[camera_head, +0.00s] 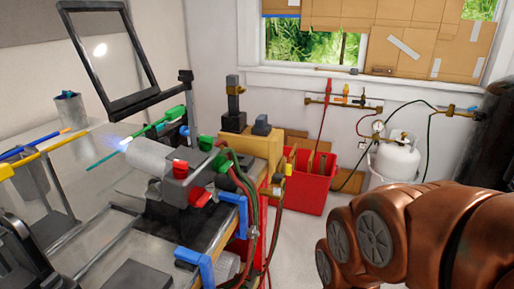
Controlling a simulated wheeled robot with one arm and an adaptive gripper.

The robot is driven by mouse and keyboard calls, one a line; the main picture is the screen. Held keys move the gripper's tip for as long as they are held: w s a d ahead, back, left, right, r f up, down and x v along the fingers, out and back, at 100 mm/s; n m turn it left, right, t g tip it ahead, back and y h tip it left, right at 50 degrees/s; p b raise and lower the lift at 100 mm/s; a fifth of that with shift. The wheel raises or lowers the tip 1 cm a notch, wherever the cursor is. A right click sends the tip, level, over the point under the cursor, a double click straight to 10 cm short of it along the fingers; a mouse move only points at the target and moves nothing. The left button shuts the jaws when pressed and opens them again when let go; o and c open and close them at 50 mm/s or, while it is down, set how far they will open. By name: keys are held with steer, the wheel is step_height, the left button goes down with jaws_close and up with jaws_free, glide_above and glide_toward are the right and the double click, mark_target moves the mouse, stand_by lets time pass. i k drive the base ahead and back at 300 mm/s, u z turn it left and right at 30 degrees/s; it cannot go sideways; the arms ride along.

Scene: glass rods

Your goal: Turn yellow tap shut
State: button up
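I cannot pick out the yellow tap with certainty. A small yellow piece (289,169) shows at the side of the bench above the hoses, and it may be the tap. The torch (180,175) on the bench has red and green knobs and no clearly yellow one. A wall pipe with small coloured taps (343,101) is at the back below the window, too small to read well. My copper-coloured arm fills the lower right, apart from the bench. My gripper is not in view.
The glass-working bench (225,235) fills the left, with rods, a framed screen (112,58) and blue clamps (194,263). Red and green hoses (277,205) hang off its edge. A red bin (312,190) and a white gas cylinder (398,158) stand behind. Pale floor lies between.

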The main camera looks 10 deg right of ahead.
mark_target(286, 169)
steer(key=u, duration=0.5)
steer(key=k, duration=1.2)
steer(key=z, duration=0.15)
steer(key=i, duration=0.75)
steer(key=u, duration=0.25)
